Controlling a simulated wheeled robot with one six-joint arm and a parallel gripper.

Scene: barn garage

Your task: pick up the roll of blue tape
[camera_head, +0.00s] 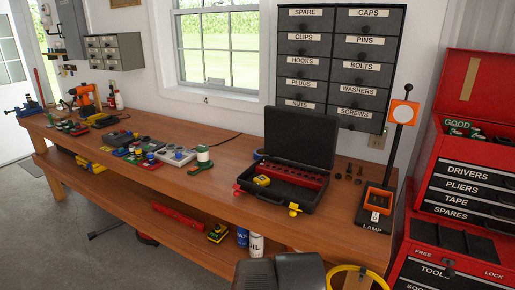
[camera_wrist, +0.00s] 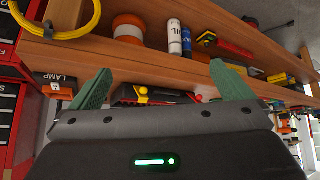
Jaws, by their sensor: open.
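A small blue curved edge, which looks like the roll of blue tape (camera_head: 259,154), shows on the wooden bench (camera_head: 222,178) in the head view. It sits just left of the open black case (camera_head: 300,135), which partly hides it. I cannot make out the roll in the wrist view. My gripper (camera_wrist: 160,66) shows in the wrist view with its two green fingers wide apart and nothing between them. It faces the bench's front edge and lower shelf, apart from the tape.
A green-and-white item (camera_head: 202,158) lies left of the case. Drawers (camera_head: 340,65) hang behind. Bare bench lies before the case.

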